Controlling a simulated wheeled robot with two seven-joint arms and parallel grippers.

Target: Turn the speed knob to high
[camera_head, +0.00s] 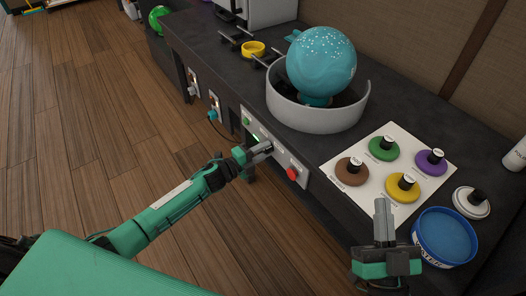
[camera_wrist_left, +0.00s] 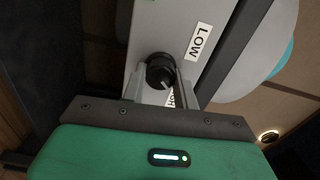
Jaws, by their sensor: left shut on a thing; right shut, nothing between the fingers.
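The black speed knob (camera_wrist_left: 160,72) sits on a pale grey panel (camera_wrist_left: 150,28) in the left wrist view. A LOW label (camera_wrist_left: 198,41) is to its upper right, and a partly hidden label, apparently HIGH (camera_wrist_left: 172,98), is below it. A light mark on the knob appears to point to the lower right, towards that lower label. My left gripper (camera_wrist_left: 160,84) is shut on the knob, one finger on each side. In the head view my left gripper (camera_head: 264,148) is at the table's front panel and hides the knob. My right gripper (camera_head: 382,204) is shut and empty above the table's right part.
A red button (camera_head: 292,173) and a green one (camera_head: 246,121) flank the left gripper on the front panel. A teal ball-shaped machine (camera_head: 322,62) stands in a grey ring (camera_head: 318,116). A white board (camera_head: 340,193) holds several coloured knobbed discs. A blue water bowl (camera_head: 446,237) is at right.

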